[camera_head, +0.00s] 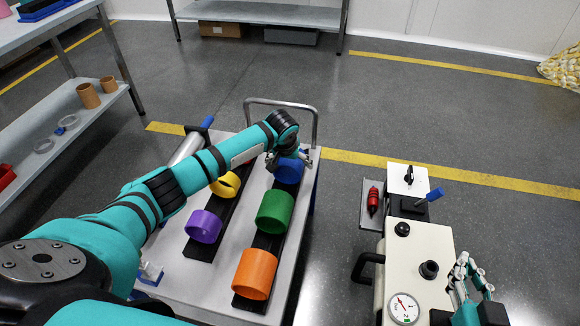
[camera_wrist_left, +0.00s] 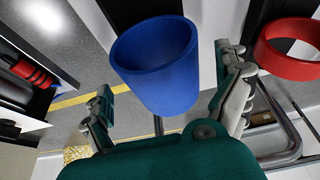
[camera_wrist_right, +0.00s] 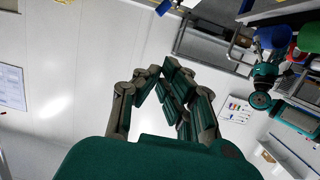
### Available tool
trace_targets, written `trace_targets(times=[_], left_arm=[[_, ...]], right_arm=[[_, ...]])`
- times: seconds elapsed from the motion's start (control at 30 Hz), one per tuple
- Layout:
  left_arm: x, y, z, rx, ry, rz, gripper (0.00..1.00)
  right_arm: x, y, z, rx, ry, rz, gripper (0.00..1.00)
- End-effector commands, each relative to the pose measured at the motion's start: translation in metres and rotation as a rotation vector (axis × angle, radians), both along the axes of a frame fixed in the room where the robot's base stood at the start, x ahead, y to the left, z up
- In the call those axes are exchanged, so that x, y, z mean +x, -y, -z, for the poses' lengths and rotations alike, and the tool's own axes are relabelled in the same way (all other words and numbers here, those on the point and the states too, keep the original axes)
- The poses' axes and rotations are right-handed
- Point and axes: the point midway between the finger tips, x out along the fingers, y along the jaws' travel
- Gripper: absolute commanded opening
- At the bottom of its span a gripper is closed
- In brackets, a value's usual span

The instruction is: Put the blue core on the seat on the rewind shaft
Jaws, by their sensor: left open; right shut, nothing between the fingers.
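The blue core (camera_head: 289,172) is a short hollow tube at the far end of the right-hand black rack on the cart. In the left wrist view the blue core (camera_wrist_left: 152,75) shows its open end between my spread fingers. My left gripper (camera_head: 286,157) is open at the core; I cannot tell whether the fingers touch it. My right gripper (camera_head: 467,272) is shut and empty over the near right end of the machine; its closed fingers (camera_wrist_right: 172,85) show in the right wrist view. I cannot tell for sure which part is the rewind shaft's seat.
A green core (camera_head: 275,212) and an orange core (camera_head: 255,274) share the blue core's rack. Purple (camera_head: 204,227) and yellow (camera_head: 222,187) cores sit on the left rack. The cream machine (camera_head: 431,240) stands right of the cart, with floor between. A silver cylinder (camera_head: 187,148) lies behind my left arm.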

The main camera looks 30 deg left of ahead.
Motion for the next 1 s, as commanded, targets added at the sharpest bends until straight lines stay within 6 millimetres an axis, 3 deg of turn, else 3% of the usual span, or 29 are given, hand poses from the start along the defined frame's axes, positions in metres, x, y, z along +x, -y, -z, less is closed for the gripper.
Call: trace_targets(times=[0.3,0.5,0.8,1.0], left_arm=[[0.01,-0.004,0.028,0.002,-0.002,0.0,1.0],[0.014,-0.005,0.037,0.001,-0.001,0.0,1.0],[0.015,-0.005,0.037,0.001,0.0,0.001,1.0],[0.015,-0.005,0.037,0.001,0.0,0.001,0.75]], right_arm=[[0.008,-0.012,-0.064,0.097,0.376,-0.024,0.0],[0.002,-0.015,-0.093,0.138,0.528,-0.032,0.0],[0.0,-0.015,-0.099,0.146,0.558,-0.034,0.0],[0.0,-0.015,-0.099,0.145,0.558,-0.034,0.0]])
